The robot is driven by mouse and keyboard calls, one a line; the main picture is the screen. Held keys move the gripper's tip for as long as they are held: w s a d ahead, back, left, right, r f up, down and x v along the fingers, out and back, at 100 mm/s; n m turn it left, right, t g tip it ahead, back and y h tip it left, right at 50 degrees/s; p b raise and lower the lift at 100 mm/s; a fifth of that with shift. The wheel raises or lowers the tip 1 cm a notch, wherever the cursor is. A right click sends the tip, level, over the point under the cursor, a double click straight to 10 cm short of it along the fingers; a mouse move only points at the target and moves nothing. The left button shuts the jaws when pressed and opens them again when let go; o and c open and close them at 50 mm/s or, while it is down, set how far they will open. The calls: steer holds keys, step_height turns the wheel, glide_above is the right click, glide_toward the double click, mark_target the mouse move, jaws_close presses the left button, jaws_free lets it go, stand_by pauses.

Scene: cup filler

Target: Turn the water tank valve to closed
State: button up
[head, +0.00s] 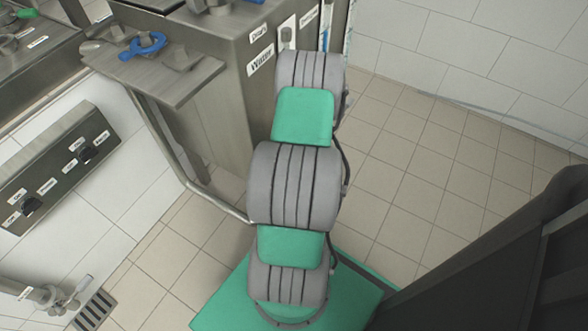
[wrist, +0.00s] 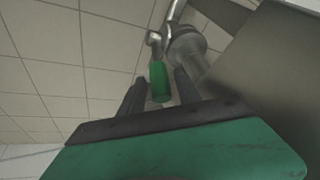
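A valve with a green lever handle (wrist: 159,82) shows in the wrist view, on a metal pipe fitting (wrist: 187,45) beside a grey metal surface. I cannot tell from the view whether it is the water tank valve, or whether it is open or closed. My gripper (wrist: 160,92) has its two dark fingers apart. The green handle appears in the gap between them, hanging downward; I cannot tell whether it is inside the fingers or just beyond them. No contact is visible. In the head view my gripper is out of sight.
A steel cabinet (head: 219,105) carries a "Water" label (head: 261,60). A blue-handled valve (head: 144,44) lies over a metal shelf at the upper left. A control panel (head: 58,168) with knobs is on the left wall. Tiled floor (head: 425,180) at the right is clear.

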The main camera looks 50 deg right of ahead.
jaws_close()
stand_by(1.1)
